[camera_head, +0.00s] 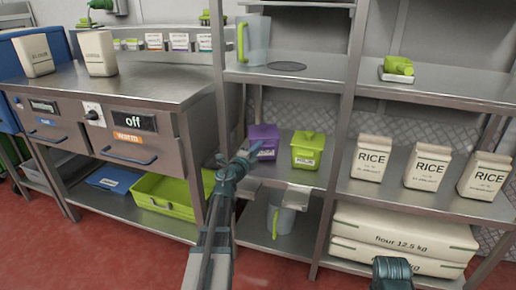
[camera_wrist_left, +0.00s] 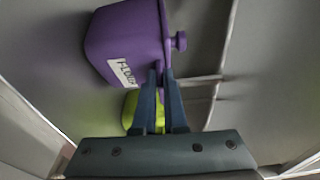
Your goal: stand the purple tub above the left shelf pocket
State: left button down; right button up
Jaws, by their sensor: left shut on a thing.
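The purple tub (camera_head: 264,139) is at the middle level of the left shelf unit, left of a green tub (camera_head: 308,150). My left gripper (camera_head: 240,160) is at the tub's front left side. In the left wrist view the purple tub (camera_wrist_left: 122,42), with its lid knob and white label, is at the fingertips. My left gripper (camera_wrist_left: 162,85) is shut on the tub's edge. I cannot tell whether the tub's base touches the shelf. The green tub (camera_wrist_left: 130,108) shows partly behind the fingers. I cannot make out a marked pocket. My right gripper's fingers are out of view.
A clear jug (camera_head: 254,40) and a dark disc (camera_head: 287,66) are on the shelf above. A shelf post (camera_head: 343,120) stands right of the green tub. Rice bags (camera_head: 372,158) stand farther right. Another jug (camera_head: 281,217) is below. A counter (camera_head: 130,88) is at left.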

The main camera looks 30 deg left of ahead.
pick_arm(q)
jog(key=shift+f, duration=0.2)
jog(key=c, duration=1.4)
grip_release()
jog(key=o, duration=0.5)
jog(key=shift+s, duration=0.1)
jog(key=s+d, duration=0.1)
jog(key=s, duration=1.2)
jog(key=shift+s+d, duration=0.15)
jog(key=shift+s, duration=0.15)
jog(key=shift+s+f, duration=0.1)
